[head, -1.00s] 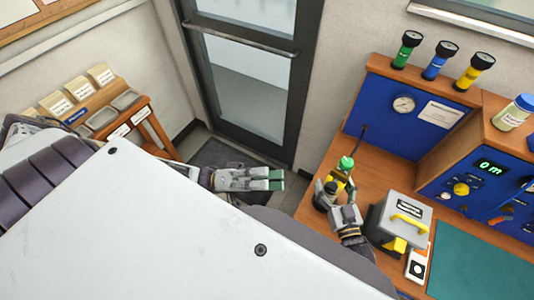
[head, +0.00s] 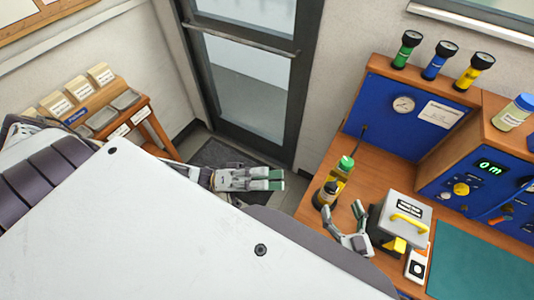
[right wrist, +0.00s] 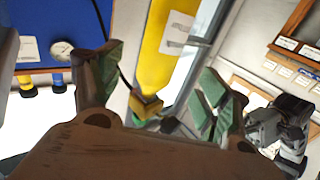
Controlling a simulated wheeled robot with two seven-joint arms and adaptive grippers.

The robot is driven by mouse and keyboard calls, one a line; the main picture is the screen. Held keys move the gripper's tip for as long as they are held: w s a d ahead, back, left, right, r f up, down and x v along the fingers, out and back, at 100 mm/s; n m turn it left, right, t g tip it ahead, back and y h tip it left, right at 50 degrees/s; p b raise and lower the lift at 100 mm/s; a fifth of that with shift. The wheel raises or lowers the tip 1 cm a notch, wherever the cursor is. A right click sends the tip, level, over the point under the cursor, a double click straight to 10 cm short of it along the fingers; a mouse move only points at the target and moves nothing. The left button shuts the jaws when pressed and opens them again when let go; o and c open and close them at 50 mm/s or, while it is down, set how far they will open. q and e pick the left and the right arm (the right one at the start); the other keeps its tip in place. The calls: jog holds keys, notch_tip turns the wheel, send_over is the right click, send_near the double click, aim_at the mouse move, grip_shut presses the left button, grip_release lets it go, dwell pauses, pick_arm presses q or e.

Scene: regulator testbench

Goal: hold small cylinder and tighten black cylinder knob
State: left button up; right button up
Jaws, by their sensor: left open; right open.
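A small yellow cylinder (head: 339,177) with a green top (head: 346,162) stands at the left edge of the wooden bench. A black-topped piece (head: 327,193) sits just in front of it; I cannot tell whether this is the black knob. My right gripper (head: 342,208) is open and empty, just in front of these. In the right wrist view a yellow cylinder (right wrist: 168,50) with a white label and a brass-coloured end (right wrist: 146,106) shows beyond the gap between my spread fingers. My left gripper (head: 277,180) is open and empty, left of the bench and away from it.
A grey case (head: 395,222) with a yellow handle stands right of my right gripper. A blue panel with a gauge (head: 403,104) is behind, with several torches (head: 437,60) on its ledge. A green mat (head: 480,265) lies at the right. A thin dark rod (head: 361,140) rises near the cylinder.

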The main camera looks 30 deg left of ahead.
jog(key=shift+v, duration=1.55)
jog(key=shift+s+d, duration=0.1)
jog(key=shift+s, duration=0.05)
jog(key=v, duration=1.1)
jog(key=shift+s+d, duration=0.2)
jog(key=shift+s, duration=0.1)
jog(key=shift+r, duration=0.1)
jog(key=shift+s, duration=0.1)
